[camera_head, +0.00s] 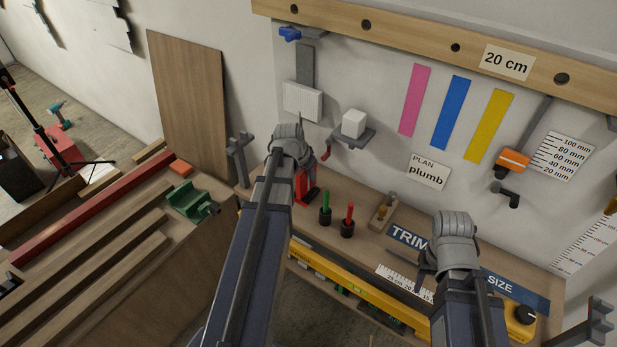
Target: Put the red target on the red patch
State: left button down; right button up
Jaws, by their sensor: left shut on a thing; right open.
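A red upright piece with a dark foot, which I take for the red target (307,184), shows at the right edge of my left arm, at the back of the bench. My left gripper (300,165) is shut on it; the wrist hides the fingers and part of the piece. I cannot tell whether its foot touches the bench. I cannot make out a red patch; the arms cover parts of the bench top. My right gripper (422,270) is open and empty over the bench front, near the TRIM sign.
Green (325,207) and red (348,217) handled tools stand upright right of the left gripper, with a small wooden block (383,212) beyond. A yellow level (350,287) lies along the front edge. A wall shelf holds a white cube (354,123).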

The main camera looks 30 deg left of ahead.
pick_arm(q)
jog(key=shift+f, duration=0.15)
jog(key=c, duration=0.8)
grip_release()
jog(key=p+v, duration=1.1)
jog(key=v, duration=0.1)
jog(key=shift+r, duration=0.3)
jog(key=shift+w+d+f, duration=0.1)
